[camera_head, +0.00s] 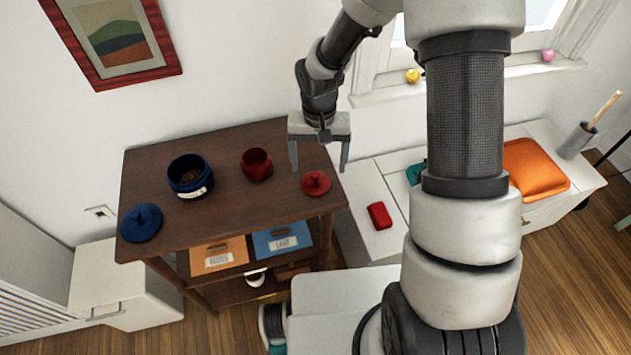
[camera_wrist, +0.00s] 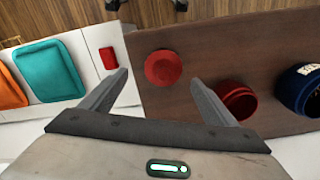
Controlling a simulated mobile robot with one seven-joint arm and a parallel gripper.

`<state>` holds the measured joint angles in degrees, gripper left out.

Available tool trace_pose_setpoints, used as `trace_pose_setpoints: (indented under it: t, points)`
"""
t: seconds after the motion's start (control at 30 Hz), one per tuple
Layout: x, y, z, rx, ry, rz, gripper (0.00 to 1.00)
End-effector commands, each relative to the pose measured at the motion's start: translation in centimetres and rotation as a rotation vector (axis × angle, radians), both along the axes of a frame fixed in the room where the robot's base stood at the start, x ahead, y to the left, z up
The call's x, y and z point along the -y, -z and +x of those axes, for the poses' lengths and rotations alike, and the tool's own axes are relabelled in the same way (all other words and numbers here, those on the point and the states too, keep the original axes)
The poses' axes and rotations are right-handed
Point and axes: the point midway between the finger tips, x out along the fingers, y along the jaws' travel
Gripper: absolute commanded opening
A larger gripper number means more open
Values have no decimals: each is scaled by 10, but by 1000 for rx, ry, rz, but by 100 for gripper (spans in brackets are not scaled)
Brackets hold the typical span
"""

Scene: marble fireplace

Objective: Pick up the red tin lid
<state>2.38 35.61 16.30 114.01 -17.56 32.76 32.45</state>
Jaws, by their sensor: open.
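The red tin lid (camera_head: 315,183) lies on the brown wooden table (camera_head: 225,222) near its right end. It is round with a small knob on top. It also shows in the wrist view (camera_wrist: 163,68), ahead of the fingertips and roughly between them. My gripper (camera_head: 319,170) is open and empty, above the table by the lid. It also shows in the wrist view (camera_wrist: 158,78) with its two fingers spread wide. The red tin (camera_head: 256,165) stands open, left of the lid, and in the wrist view (camera_wrist: 237,101) it is just beyond the right finger.
A blue tin (camera_head: 190,177) and its blue lid (camera_head: 142,222) are on the table's left part. A red box (camera_head: 380,215) lies on the white bench to the right, with an orange cushion (camera_head: 533,168) farther right. Two folders lie on the shelf below.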

Motion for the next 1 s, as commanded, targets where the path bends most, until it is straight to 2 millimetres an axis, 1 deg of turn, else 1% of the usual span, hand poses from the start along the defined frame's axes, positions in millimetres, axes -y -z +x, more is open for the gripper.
trace_pose_setpoints:
  t: [0.17,0.33,0.4,0.5,0.77,1.0]
  points:
    - [-2,12,1,-1,-1,0,81]
    - [-8,37,3,-3,-2,0,81]
    - [-8,47,4,-2,-2,0,81]
    - [-7,55,4,-1,-1,0,81]
    - [-7,57,4,1,0,0,81]
    - [-7,57,4,1,0,0,41]
